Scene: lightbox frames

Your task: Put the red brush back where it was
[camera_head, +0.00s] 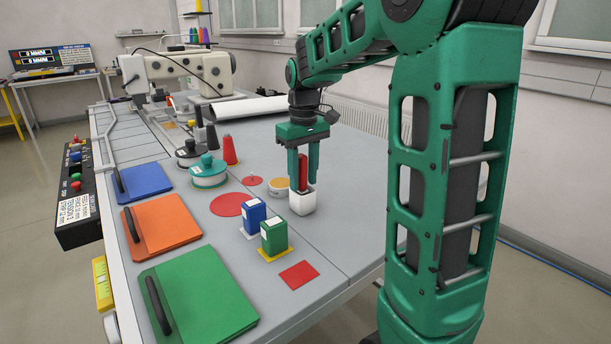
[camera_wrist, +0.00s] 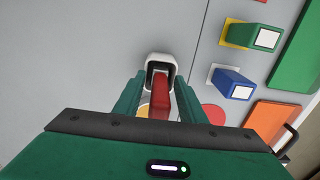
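The red brush (camera_head: 303,171) stands upright in a small white cup (camera_head: 302,204) on the grey table. In the wrist view the red brush (camera_wrist: 160,104) runs into the dark mouth of the white cup (camera_wrist: 160,59). My gripper (camera_head: 303,175) points straight down over the cup, with one finger on each side of the brush. In the wrist view my gripper (camera_wrist: 160,82) is open, with a gap visible between each finger and the brush. The lower end of the brush is hidden inside the cup.
A yellow-topped round tin (camera_head: 278,184) stands just left of the cup. A blue box (camera_head: 252,213), a green box (camera_head: 274,236), a flat red square (camera_head: 299,275) and a red disc (camera_head: 231,204) lie nearby. The table right of the cup is clear.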

